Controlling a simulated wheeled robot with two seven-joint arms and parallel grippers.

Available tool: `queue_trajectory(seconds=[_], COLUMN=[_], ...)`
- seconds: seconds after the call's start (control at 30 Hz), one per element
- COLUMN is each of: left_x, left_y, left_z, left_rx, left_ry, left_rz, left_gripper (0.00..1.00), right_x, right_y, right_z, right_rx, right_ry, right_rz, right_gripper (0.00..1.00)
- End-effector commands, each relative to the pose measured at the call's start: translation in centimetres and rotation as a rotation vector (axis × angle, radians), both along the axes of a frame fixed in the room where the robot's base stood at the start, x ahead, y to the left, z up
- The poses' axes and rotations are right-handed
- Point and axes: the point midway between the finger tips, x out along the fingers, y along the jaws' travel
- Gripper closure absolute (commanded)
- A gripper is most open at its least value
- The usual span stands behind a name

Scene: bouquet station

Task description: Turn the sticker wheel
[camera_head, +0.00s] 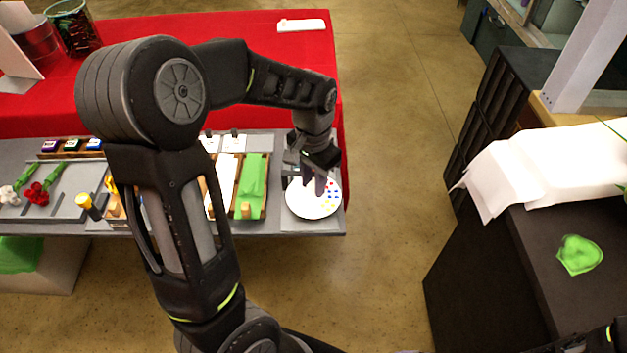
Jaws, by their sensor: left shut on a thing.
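The sticker wheel (309,209) is a white disc with small colored stickers, lying flat near the right end of the grey station. My left gripper (319,184) points down over the wheel's upper middle and is shut on part of it. The gripper and wrist hide the wheel's center and far edge, so the exact part between the fingers cannot be seen. My right gripper is not in view; only a bit of my right arm shows at the bottom right corner.
Left of the wheel are a green bundle (252,182) in a wooden holder, a yellow-and-black bottle (88,206) and red flowers (38,193). A red-covered table (285,62) stands behind. A dark counter (545,235) with white paper (545,165) is at right, across open floor.

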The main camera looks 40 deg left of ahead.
Motion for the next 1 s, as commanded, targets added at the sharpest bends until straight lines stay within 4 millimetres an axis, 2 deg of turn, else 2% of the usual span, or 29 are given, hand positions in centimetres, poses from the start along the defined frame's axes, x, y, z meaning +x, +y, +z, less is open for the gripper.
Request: queue_trajectory(seconds=[0.57, 1.0], left_x=[0.02, 0.04], left_y=[0.01, 0.02], left_z=[0.02, 0.03], left_rx=[0.000, 0.001], left_ry=[-0.001, -0.001], left_rz=[0.054, 0.345], left_gripper=[1.00, 1.00], right_x=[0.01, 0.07], right_y=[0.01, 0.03], right_z=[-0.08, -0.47], right_rx=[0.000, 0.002], right_ry=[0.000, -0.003], right_rz=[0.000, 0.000], right_gripper=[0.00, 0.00])
